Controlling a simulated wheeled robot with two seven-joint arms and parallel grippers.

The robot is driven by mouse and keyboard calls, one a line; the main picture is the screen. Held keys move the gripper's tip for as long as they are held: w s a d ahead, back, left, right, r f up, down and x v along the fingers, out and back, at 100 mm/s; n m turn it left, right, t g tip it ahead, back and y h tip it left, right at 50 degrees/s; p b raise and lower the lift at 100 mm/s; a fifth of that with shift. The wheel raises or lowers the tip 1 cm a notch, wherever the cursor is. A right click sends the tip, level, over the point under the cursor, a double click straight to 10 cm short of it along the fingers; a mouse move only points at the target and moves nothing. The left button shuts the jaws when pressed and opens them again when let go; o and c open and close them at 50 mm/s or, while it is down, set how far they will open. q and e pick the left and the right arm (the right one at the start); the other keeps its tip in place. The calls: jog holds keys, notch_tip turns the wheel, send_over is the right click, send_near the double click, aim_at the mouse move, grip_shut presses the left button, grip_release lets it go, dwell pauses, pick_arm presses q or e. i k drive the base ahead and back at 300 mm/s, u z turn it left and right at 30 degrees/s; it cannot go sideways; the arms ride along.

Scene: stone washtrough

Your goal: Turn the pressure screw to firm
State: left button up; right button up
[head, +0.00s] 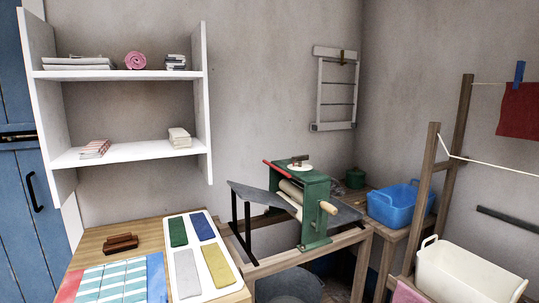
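A green mangle (314,200) stands on a wooden stand right of the middle of the head view. The pressure screw (299,159) shows on top of its frame as a small dark handle above a pale round disc (299,167). The disc's markings are too small to read, so its setting cannot be told. A red-handled bar (278,169) sticks out to the left near the screw. Pale rollers and a wooden crank knob (328,208) show on the mangle. Neither of my grippers is in view.
A grey sloping board (255,194) extends left from the mangle. A wooden table (110,240) at left holds folded cloths and a white tray (189,221). A blue tub (398,205), white basket (465,274) and wooden drying rack (425,200) stand at right. Shelves (125,153) hang behind.

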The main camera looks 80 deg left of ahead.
aim_at(299, 159)
jog(key=k, duration=0.85)
jog(key=u, duration=0.3)
